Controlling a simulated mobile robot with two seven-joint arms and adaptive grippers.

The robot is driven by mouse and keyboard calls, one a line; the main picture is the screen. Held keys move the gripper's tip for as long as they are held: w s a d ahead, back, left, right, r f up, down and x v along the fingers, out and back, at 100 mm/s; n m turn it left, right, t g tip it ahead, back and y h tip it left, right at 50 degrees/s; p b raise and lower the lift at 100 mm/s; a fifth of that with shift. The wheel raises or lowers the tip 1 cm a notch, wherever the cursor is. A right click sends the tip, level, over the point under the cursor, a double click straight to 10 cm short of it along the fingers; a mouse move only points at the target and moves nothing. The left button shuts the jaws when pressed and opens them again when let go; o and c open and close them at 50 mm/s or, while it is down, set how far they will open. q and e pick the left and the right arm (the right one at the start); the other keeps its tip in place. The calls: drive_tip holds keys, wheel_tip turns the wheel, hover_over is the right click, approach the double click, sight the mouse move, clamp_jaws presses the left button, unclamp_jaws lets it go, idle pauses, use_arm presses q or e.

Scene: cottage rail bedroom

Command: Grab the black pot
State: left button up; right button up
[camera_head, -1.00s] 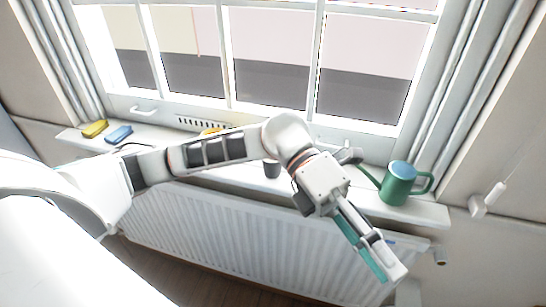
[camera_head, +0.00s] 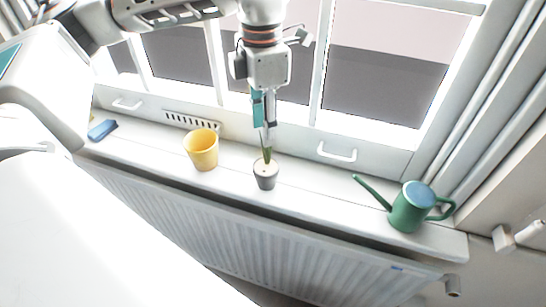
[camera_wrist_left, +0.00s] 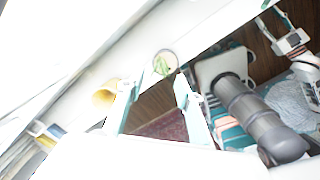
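The black pot (camera_head: 266,180) looks dark grey and small. It stands upright on the white windowsill with a thin green plant in it. It also shows in the left wrist view (camera_wrist_left: 166,64), from above, as a round pale top with green leaves. My left gripper (camera_head: 264,124) points down just above the pot, with its fingertips by the plant's top. In the left wrist view its two fingers (camera_wrist_left: 158,104) are apart with nothing between them. My right gripper (camera_wrist_left: 277,14) seems to show small at the upper right of the left wrist view; its opening is unclear.
A yellow pot (camera_head: 201,150) stands left of the black pot on the windowsill (camera_head: 325,193). A green watering can (camera_head: 407,211) stands at the right, its spout toward the pot. A blue item (camera_head: 102,130) lies far left. The window is behind, a radiator (camera_head: 300,255) below.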

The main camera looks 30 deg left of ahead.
sight(267, 151)
use_arm(q)
drive_tip(key=shift+w+r, duration=0.1)
drive_tip(key=shift+w, duration=0.05)
drive_tip(key=shift+f, duration=1.5)
drive_tip(key=shift+d+f, duration=0.2)
drive_tip(key=shift+f, duration=2.1)
clamp_jaws()
